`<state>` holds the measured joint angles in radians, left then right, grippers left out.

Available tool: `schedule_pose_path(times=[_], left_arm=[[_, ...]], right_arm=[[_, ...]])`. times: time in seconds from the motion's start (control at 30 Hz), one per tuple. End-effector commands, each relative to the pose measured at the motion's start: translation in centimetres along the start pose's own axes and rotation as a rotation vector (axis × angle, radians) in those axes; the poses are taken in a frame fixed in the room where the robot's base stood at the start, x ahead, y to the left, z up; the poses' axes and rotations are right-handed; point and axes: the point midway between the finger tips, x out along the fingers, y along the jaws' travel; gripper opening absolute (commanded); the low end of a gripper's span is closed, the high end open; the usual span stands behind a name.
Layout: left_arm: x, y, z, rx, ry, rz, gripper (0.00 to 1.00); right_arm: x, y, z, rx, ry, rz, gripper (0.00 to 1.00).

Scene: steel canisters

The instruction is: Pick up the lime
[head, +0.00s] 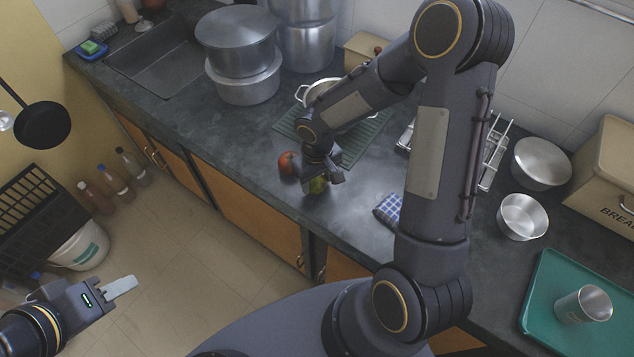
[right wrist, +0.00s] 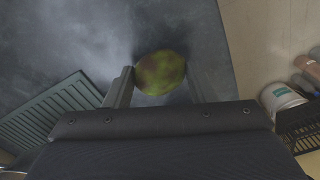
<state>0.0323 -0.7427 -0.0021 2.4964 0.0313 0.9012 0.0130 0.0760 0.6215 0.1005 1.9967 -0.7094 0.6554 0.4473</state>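The lime (head: 317,185) is a mottled green and reddish-brown fruit on the dark counter, partly hidden by my right gripper in the head view. My right gripper (head: 322,176) points down over it. In the right wrist view the lime (right wrist: 160,72) shows between the tips of my two fingers (right wrist: 160,84), one on each side. The fingers are apart with a very narrow gap beside the fruit; contact is not clear. My left gripper (head: 122,287) is away from the counter, over the floor; its finger gap cannot be made out.
A red fruit (head: 288,163) sits just left of the lime. Behind are a green ribbed mat (head: 357,150) and a small pot (head: 316,91). A blue checked cloth (head: 388,209) lies to the right. Large pots (head: 247,88) stand further back; the counter's front edge is near.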

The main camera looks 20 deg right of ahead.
Motion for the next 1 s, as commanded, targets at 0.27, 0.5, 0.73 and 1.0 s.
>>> schedule_pose_path(times=[0.27, 0.5, 0.73, 1.0], left_arm=[[0.0, 0.0, 0.0, 0.000, 0.000, 0.000, 0.36], [0.0, 0.0, 0.0, 0.000, 0.000, 0.000, 0.36], [-0.1, 0.0, 0.0, 0.000, 0.000, 0.000, 0.36], [0.7, -0.3, 0.3, 0.000, 0.000, 0.000, 0.36]], right_arm=[[0.0, 0.0, 0.0, 0.000, 0.000, 0.000, 0.27], [-0.5, 0.0, -0.1, 0.000, 0.002, 0.001, 0.27], [-3.2, 0.0, -0.1, 0.000, 0.007, 0.001, 0.27], [-8.1, -4.2, -0.8, -0.005, 0.008, 0.000, 0.27]])
